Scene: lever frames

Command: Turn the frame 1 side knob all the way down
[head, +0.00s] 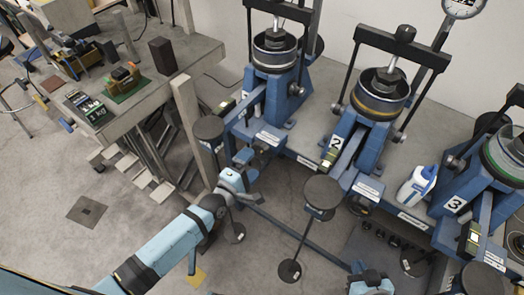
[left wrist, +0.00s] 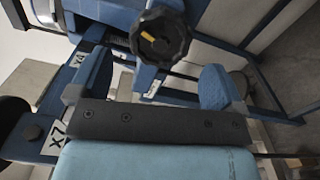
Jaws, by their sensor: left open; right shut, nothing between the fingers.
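Frame 1 (head: 272,88) is the blue lever frame furthest left of the row in the head view. A black lobed knob with a short yellow mark (left wrist: 162,38) shows at the top of the left wrist view, on a blue part. I cannot make out this knob in the head view. My left gripper (head: 246,164) is low in front of frame 1. Its two blue fingers (left wrist: 155,82) are apart and empty, and the knob shows beyond the gap between them, apart from the fingers. My right gripper (head: 362,268) is shut and empty at the bottom of the head view.
Frame 2 (head: 376,110) and frame 3 (head: 495,165) stand to the right. A white and blue bottle (head: 416,186) stands between them. Round dark weights (head: 322,192) hang close to my left gripper's right. A workbench (head: 150,75) is at the left. The floor left of my arm is mostly clear.

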